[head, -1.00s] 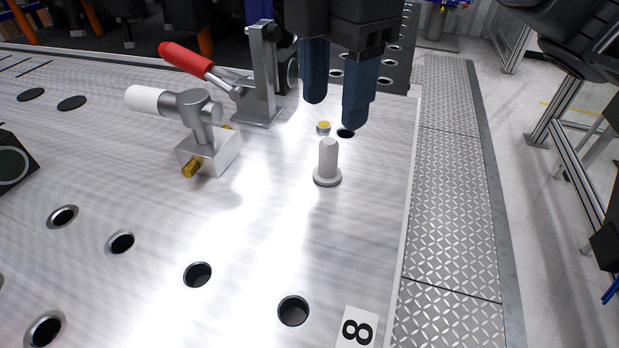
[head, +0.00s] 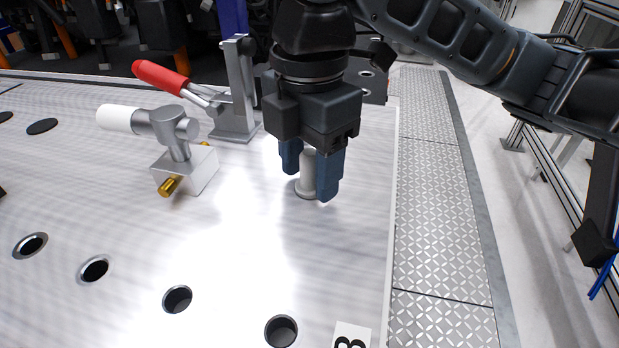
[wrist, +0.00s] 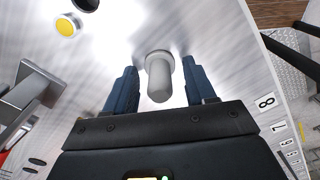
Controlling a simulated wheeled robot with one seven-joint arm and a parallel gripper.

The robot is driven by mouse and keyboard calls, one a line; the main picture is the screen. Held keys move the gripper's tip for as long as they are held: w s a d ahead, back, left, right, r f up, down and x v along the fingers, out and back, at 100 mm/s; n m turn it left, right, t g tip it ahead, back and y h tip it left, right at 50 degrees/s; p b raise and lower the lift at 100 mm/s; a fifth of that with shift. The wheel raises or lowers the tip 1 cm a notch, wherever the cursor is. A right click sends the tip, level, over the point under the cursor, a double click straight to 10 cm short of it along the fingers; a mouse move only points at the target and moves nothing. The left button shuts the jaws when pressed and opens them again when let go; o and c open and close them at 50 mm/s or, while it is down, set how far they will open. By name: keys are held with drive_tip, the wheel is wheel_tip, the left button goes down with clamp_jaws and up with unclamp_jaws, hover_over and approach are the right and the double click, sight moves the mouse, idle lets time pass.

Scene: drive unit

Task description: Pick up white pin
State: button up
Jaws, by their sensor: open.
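The white pin (head: 307,176) stands upright on its round base on the metal table (head: 230,260). My gripper (head: 308,184) is lowered over it, with one blue finger on each side of the pin. In the wrist view the pin (wrist: 159,78) sits between the two open fingers (wrist: 160,88), with a gap visible on both sides. In the head view the right finger and the gripper body hide part of the pin.
A valve block with a white handle (head: 115,118) and a clamp with a red handle (head: 160,76) stand to the left. Several holes dot the table. The table's right edge (head: 391,220) is close by.

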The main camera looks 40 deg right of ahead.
drive_tip(key=shift+c, duration=0.3)
clamp_jaws()
drive_tip(key=shift+r, duration=0.15)
